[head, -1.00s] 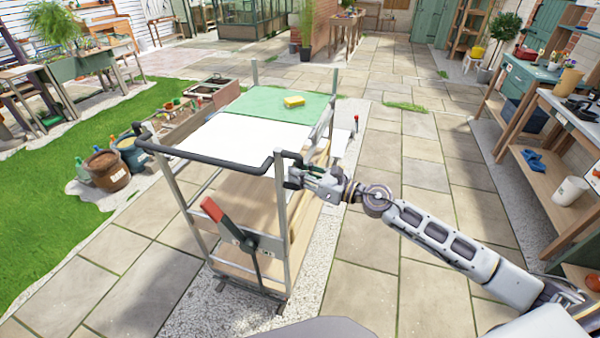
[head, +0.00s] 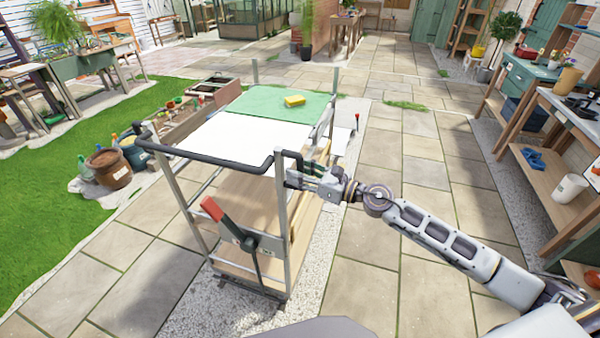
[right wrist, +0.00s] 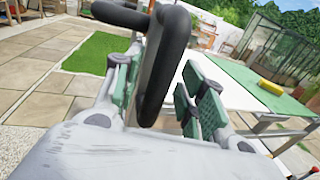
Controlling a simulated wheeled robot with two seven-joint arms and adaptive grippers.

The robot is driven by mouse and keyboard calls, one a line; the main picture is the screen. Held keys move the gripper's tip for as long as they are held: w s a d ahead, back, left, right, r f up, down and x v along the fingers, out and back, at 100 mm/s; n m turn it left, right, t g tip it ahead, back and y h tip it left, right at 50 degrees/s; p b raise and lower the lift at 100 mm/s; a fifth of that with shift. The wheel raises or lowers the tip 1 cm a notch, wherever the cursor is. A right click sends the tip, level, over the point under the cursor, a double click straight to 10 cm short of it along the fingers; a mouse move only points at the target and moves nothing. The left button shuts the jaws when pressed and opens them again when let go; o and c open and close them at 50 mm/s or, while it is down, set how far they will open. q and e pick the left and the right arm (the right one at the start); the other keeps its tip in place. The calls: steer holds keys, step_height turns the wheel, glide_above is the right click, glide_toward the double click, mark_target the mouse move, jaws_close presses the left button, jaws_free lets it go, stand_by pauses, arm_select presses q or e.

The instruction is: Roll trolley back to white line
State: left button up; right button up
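The trolley (head: 245,268) stands upright on the paving and gravel. It has wooden shelves, metal posts and a black push handle (head: 215,162) at its near end. A red-tipped lever (head: 213,208) sits low on that end. My right gripper (head: 300,180) is at the handle's right end. In the right wrist view, the black handle (right wrist: 165,70) passes between the green-padded fingers of my right gripper (right wrist: 160,100). The fingers look spread, with gaps beside the bar. My left gripper is not in view. I cannot make out a white line on the ground.
A yellow sponge (head: 294,101) lies on the trolley's green mat (head: 265,104). Pots (head: 108,168) and a planter box stand left of it, by the grass (head: 50,210). A workbench (head: 570,120) lines the right side. Paving right of the trolley is clear.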

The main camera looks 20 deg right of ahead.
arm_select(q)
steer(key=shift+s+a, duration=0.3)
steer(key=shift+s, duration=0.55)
arm_select(e)
steer(key=shift+s+d, duration=0.1)
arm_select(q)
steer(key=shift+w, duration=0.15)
arm_select(e)
steer(key=v, duration=1.1)
steer(key=shift+s+d, duration=0.2)
steer(key=shift+s, duration=0.05)
steer(key=shift+r, duration=0.1)
stand_by(0.9)
